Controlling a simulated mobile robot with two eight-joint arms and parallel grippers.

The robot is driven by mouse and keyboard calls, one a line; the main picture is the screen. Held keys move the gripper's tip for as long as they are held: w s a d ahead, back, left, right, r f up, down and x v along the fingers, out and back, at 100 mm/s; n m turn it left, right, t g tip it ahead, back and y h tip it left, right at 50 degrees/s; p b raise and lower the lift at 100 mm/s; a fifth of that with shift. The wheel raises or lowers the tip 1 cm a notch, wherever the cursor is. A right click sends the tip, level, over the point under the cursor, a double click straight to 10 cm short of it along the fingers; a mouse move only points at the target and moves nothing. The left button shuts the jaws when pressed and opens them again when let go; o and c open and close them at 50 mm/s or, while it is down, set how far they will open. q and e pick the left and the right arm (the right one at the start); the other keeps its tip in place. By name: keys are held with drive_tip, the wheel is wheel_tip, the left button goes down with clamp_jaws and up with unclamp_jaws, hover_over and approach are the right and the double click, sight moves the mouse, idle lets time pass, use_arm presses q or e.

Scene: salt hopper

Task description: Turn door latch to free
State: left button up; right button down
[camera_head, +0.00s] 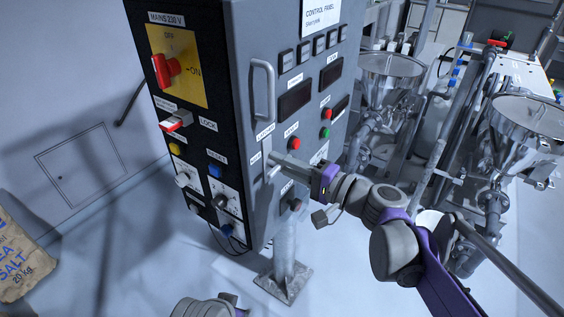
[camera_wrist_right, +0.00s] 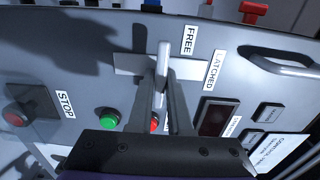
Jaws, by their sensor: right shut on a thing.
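The door latch is a light grey lever (camera_wrist_right: 164,57) on a pale plate (camera_wrist_right: 126,64) on the front of the grey control cabinet. In the right wrist view the lever stands across the plate, beside the FREE label (camera_wrist_right: 190,40), with the LATCHED label (camera_wrist_right: 215,70) further right. The latch plate also shows in the head view (camera_head: 266,151). My right gripper (camera_head: 277,160) reaches in from the right and is shut on the lever; its fingers also show in the wrist view (camera_wrist_right: 167,92). The fingers hide part of the lever. My left gripper's fingers are not in view.
The cabinet (camera_head: 245,30) carries a red mains switch (camera_head: 166,69), a red-tipped lock lever (camera_head: 176,121), buttons, displays and a bar handle (camera_head: 262,90). A salt sack (camera_head: 20,255) lies at the left. Steel hoppers (camera_head: 392,65) and pipework stand at the right.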

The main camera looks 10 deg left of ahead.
idle(0.5)
drive_tip(key=c, duration=0.8)
unclamp_jaws()
drive_tip(key=shift+c, duration=0.2)
drive_tip(key=shift+d, duration=0.1)
drive_tip(key=v, duration=1)
drive_tip(key=shift+d+b, duration=0.3)
drive_tip(key=shift+s, duration=0.1)
